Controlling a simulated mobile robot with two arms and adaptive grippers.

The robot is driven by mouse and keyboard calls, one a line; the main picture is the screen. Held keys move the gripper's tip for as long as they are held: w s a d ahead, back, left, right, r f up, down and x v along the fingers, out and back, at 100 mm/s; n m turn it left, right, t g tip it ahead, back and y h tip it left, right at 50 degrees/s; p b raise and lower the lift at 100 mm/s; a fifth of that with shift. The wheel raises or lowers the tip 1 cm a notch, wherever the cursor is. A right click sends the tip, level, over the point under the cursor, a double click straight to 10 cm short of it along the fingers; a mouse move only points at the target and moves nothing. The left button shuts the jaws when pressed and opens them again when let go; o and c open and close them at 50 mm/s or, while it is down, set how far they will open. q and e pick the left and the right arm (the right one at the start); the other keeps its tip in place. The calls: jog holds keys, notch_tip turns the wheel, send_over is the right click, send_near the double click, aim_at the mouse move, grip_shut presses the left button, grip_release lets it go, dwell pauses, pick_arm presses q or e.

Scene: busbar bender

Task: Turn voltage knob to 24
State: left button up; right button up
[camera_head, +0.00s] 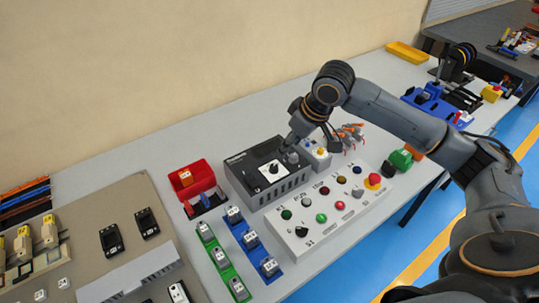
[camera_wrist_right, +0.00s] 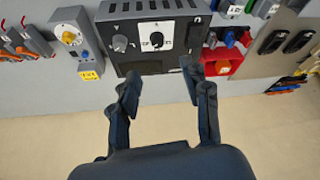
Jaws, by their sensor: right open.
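The black power supply box (camera_head: 262,178) stands on the grey table; it also shows in the right wrist view (camera_wrist_right: 155,60). A grey knob (camera_wrist_right: 120,43) with a mark like a "V" beside it is on its top panel. A second, black knob (camera_wrist_right: 157,39) sits on a white plate of the same panel, also seen in the head view (camera_head: 273,168). The exact knob setting is too small to read. My right gripper (camera_wrist_right: 161,77) is open and empty, its fingers spread beside the box's edge, apart from both knobs. My left gripper is out of view.
A button panel (camera_head: 325,210) with several coloured buttons lies in front of the box. A red bin (camera_head: 197,180) is left of it. A small grey box with a yellow dial (camera_wrist_right: 72,38) stands beside it. Blue (camera_head: 252,245) and green racks hold switches.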

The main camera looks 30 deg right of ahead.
send_near(274, 166)
jog(key=p+x, duration=0.1)
jog(key=x, duration=0.6)
jog(key=shift+a+f, duration=0.1)
jog(key=shift+f, duration=0.15)
jog(key=shift+w+f, duration=0.2)
jog(key=shift+f, duration=0.3)
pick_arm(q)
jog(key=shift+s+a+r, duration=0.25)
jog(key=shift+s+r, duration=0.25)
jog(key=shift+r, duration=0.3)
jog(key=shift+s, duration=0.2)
pick_arm(e)
grip_shut()
